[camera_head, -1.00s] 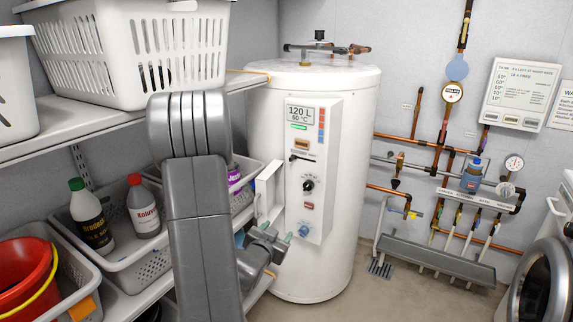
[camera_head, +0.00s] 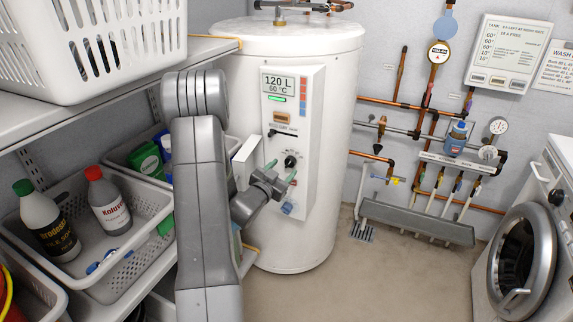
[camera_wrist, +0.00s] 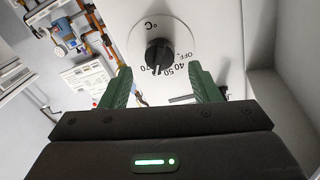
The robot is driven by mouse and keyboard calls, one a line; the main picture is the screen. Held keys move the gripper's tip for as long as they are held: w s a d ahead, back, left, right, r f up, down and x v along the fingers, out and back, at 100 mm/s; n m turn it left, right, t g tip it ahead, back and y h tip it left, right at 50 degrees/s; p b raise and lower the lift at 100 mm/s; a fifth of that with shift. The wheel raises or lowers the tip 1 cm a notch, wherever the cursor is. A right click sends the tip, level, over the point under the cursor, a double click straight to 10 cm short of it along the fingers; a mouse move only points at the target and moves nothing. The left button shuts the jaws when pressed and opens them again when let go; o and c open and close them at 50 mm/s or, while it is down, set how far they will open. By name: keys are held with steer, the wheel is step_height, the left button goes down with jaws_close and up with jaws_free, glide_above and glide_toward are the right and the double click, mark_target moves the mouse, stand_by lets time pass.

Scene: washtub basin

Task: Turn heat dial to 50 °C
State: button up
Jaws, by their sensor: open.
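The heat dial (camera_head: 291,160) is a black knob on the white front panel of the water tank (camera_head: 240,120). In the wrist view, the dial (camera_wrist: 158,55) sits on a white disc marked OFF, 40, 50 and 70. Its pointer is aimed down between 50 and 70, over a hidden mark. My gripper (camera_head: 281,171) is open just in front of the panel. In the wrist view, the green fingertips of my gripper (camera_wrist: 158,75) are spread to either side below the dial, apparently not touching it.
A shelf with a white basket (camera_head: 110,45) and a bin (camera_head: 150,205) of bottles stands at the left, close to my arm. A white open panel door (camera_head: 245,160) is left of the dial. Pipes and a washing machine (camera_head: 525,250) are at the right. The floor between is clear.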

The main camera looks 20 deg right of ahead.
mark_target(288, 164)
steer(key=shift+x, duration=1.7)
steer(key=c, duration=1)
